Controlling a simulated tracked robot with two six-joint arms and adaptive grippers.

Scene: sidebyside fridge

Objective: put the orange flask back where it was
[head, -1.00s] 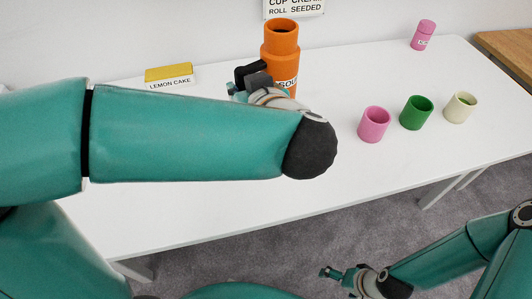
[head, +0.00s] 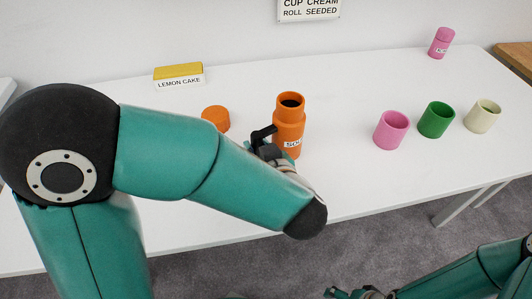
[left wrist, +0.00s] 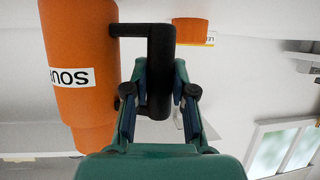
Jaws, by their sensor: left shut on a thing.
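The orange flask (head: 290,130) is upright at the middle of the white table (head: 345,85). Its top is open and dark inside, and a white label partly shows. My left gripper (head: 262,146) is shut on the flask's black handle, seen between the fingers in the left wrist view (left wrist: 158,75). I cannot tell whether the flask's base touches the table. An orange lid-like piece (head: 215,118) lies on the table to the left of the flask. My right gripper (head: 337,292) is low at the bottom edge, away from the table; its fingers are too small to read.
Pink (head: 391,130), green (head: 436,120) and cream (head: 482,115) cups stand in a row to the right. A yellow lemon cake box (head: 178,72) is at the back left. The table behind the flask is clear.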

